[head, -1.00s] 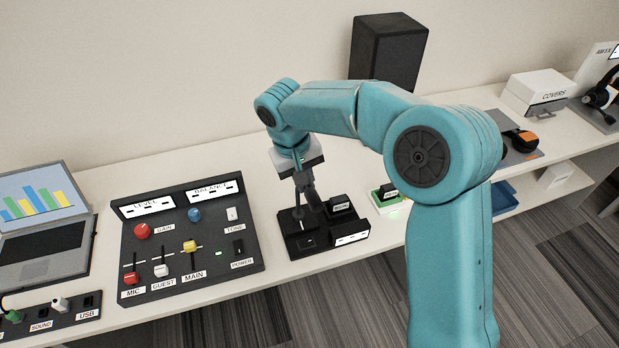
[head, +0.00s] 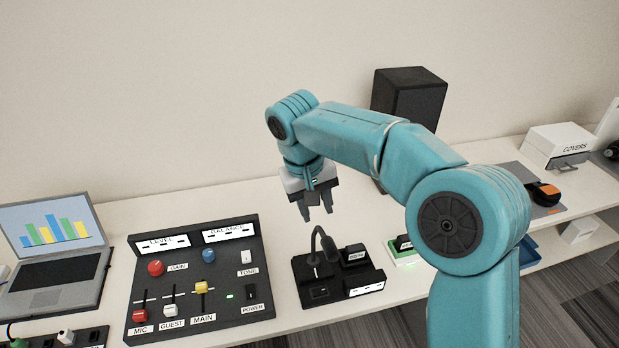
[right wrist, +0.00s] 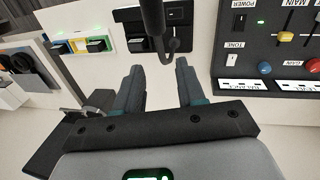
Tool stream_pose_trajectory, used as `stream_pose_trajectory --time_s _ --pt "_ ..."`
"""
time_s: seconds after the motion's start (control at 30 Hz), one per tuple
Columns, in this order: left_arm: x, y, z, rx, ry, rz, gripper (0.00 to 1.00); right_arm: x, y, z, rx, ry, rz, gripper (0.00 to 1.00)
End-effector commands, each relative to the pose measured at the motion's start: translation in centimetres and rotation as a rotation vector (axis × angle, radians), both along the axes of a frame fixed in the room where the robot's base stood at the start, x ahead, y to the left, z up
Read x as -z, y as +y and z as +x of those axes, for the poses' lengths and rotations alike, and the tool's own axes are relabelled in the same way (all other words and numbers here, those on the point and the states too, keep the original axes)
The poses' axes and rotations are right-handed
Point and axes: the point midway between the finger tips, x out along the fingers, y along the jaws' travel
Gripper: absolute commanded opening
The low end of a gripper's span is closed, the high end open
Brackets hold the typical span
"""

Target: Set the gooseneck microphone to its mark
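The gooseneck microphone (head: 318,239) is a dark bent stalk with a thick head, standing on a black base (head: 303,268) on the bench. It also shows in the right wrist view (right wrist: 152,18), ahead of the fingers. My right gripper (head: 317,215) is above and just behind the microphone in the head view, apart from it, with its fingers pointing down. Its two fingers also show spread and empty in the right wrist view (right wrist: 157,73). I cannot make out the microphone's mark clearly. My left gripper is out of view.
A mixer panel (head: 137,255) with knobs and sliders is left of the base, and a laptop (head: 52,240) is further left. A small green-and-white unit (head: 406,258) is right of it. A black speaker (head: 408,100) stands behind my arm. Clear bench lies behind the base.

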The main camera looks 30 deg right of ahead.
Motion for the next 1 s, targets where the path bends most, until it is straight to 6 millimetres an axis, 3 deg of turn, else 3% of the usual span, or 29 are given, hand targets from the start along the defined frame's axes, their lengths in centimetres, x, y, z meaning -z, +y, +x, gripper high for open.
stream_pose_trajectory --time_s 0.2,0.4,1.0 --pt "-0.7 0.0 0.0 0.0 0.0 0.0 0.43 -5.7 1.1 0.2 -0.001 -0.003 0.0 0.39" --pt "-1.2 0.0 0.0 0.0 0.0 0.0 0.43 -8.5 1.6 0.2 -0.001 -0.001 0.0 0.39" --pt "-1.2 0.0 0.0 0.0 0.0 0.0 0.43 -9.1 1.7 0.2 0.0 0.001 0.0 0.39"
